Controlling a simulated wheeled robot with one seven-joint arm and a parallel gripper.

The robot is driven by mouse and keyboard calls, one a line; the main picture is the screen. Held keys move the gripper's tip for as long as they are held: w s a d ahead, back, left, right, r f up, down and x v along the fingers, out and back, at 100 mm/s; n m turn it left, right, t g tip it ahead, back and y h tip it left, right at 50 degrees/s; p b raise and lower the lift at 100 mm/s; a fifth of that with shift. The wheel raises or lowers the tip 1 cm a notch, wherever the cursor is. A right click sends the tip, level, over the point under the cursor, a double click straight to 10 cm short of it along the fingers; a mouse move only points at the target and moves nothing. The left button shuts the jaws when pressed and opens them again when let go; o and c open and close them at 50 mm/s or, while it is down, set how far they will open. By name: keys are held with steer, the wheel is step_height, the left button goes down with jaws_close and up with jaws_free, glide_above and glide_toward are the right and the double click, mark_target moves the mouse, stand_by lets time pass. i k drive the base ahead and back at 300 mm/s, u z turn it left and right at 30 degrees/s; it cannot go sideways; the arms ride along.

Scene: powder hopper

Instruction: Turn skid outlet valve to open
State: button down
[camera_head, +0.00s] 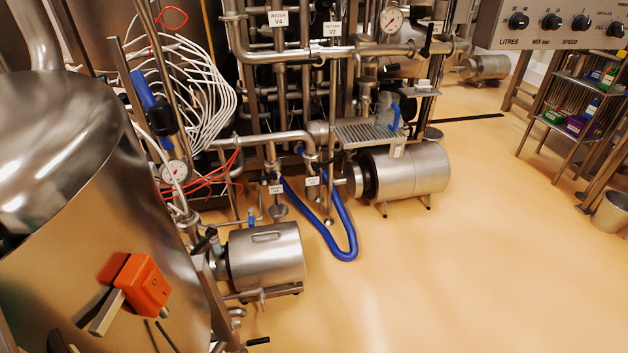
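I cannot tell for certain which fitting is the skid outlet valve. The pipe skid (290,47) stands upright in the upper middle, with white tags reading V4 (278,18) and V2 (332,29). Two smaller white tags, a left one (276,189) and a right one (312,181), hang low on its pipes; their text is too small to read. A black-ended lever (258,341) sticks out at the bottom, below the left pump. A small blue handle (251,216) shows on a thin pipe above that pump. My gripper is not in view.
A large steel vessel (75,200) with an orange box (147,287) fills the left. Steel pumps, left (266,258) and right (405,172), stand on the floor. A blue hose (347,235) loops between them. The tan floor (460,270) is clear at right, before a shelf rack (570,105).

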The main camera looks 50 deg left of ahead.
mark_target(315, 167)
steer(key=u, duration=0.05)
steer(key=k, duration=0.25)
steer(key=u, duration=0.9)
steer(key=i, duration=2.65)
